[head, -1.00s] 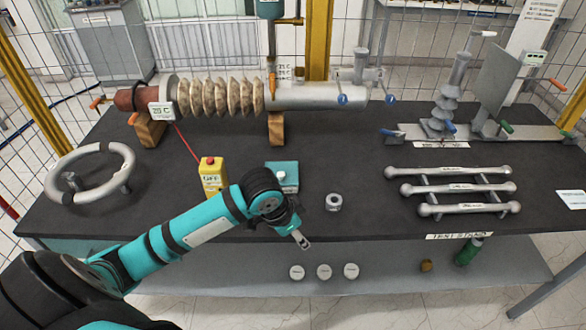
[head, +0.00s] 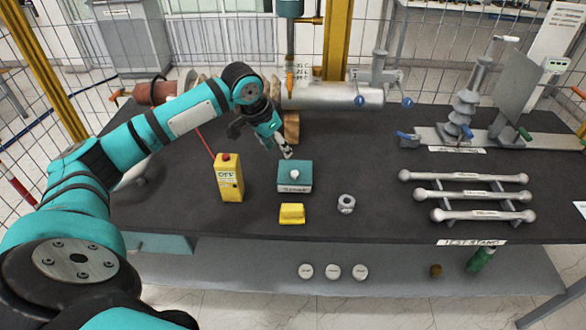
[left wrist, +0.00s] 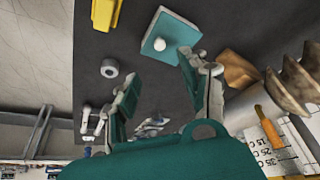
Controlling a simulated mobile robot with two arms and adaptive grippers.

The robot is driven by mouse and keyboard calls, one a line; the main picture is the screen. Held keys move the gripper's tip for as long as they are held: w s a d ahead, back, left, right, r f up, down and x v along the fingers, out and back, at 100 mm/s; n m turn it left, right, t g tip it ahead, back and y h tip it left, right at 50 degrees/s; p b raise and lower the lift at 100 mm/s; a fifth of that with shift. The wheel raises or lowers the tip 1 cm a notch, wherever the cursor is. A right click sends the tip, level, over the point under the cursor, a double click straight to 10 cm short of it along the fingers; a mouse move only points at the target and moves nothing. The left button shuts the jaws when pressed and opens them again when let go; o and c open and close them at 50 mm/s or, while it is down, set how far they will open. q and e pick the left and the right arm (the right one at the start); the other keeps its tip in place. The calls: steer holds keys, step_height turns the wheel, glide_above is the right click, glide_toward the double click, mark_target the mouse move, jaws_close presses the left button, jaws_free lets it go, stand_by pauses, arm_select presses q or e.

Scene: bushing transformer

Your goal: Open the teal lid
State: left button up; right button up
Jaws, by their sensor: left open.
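The teal lid (head: 294,171) sits on a small box on the dark table, with a round white knob (head: 294,174) on top. It also shows in the left wrist view (left wrist: 172,33), with its white knob between and beyond my fingers. My left gripper (head: 287,153) is just behind the lid and above the table in the head view, apart from it. In the left wrist view its two fingers (left wrist: 155,85) are spread with nothing between them. My right gripper is not in view.
A yellow box with a red button (head: 229,178) stands left of the lid. A yellow block (head: 292,214) lies in front, and a metal nut (head: 346,203) to the right. The ribbed bushing and its grey tube (head: 335,96) lie behind. Metal bars (head: 470,195) are at right.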

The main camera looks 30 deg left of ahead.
mark_target(294, 172)
arm_select(q)
steer(key=p+x, duration=0.1)
steer(key=x, duration=1.2)
steer(key=shift+p, duration=0.35)
jaws_close()
steer(key=shift+w, duration=0.15)
